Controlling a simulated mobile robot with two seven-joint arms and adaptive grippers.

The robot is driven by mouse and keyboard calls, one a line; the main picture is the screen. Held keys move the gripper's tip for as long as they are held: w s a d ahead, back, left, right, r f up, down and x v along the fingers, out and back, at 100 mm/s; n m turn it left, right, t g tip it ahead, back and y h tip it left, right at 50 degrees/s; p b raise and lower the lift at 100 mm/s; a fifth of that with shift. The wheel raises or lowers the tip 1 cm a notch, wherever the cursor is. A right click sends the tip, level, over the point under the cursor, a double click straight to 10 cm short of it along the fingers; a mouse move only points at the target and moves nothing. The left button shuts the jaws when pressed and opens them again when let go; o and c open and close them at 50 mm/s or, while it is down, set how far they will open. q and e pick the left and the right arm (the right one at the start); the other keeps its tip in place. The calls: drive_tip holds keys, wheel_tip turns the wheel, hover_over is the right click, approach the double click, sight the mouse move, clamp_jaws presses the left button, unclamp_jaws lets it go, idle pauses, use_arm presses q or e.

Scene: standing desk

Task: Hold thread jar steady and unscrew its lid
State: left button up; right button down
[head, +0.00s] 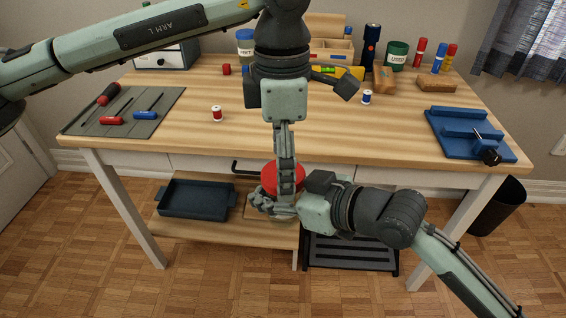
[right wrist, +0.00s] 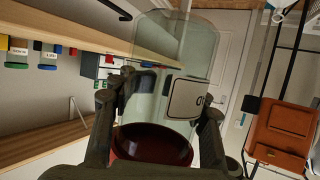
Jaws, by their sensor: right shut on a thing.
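The thread jar is clear glass with a pale label and shows in the right wrist view (right wrist: 165,65). A dark red round part (right wrist: 150,145) is at its near end there. In the head view its red lid (head: 269,178) shows in front of the desk's front edge. My right gripper (head: 272,204) is shut on the jar, its fingers on both sides of the glass. My left gripper (head: 286,190) points down over the red lid, its fingers overlapping it. Whether they grip the lid is hidden. The arms cover most of the jar in the head view.
On the desk (head: 310,130) are a red spool (head: 216,114), a blue spool (head: 367,97), a grey tool mat (head: 150,122) and a blue vise-like fixture (head: 465,130). Cans and bottles line the back. A dark tray (head: 197,200) sits on the lower shelf. The desk's middle is mostly clear.

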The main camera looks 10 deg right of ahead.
use_arm(q)
wheel_tip(320, 180, up, 4)
drive_tip(key=shift+c, duration=0.3)
wheel_tip(320, 180, up, 3)
drive_tip(key=shift+w+r+m, duration=0.1)
drive_tip(key=shift+r+m, duration=0.1)
drive_tip(key=shift+m, duration=0.7)
drive_tip(key=shift+c, duration=0.2)
drive_tip(key=shift+f, duration=3.85)
drive_tip(key=c, duration=1.2)
drive_tip(key=n, duration=0.2)
drive_tip(key=shift+n, duration=0.3)
drive_tip(key=shift+r, duration=0.2)
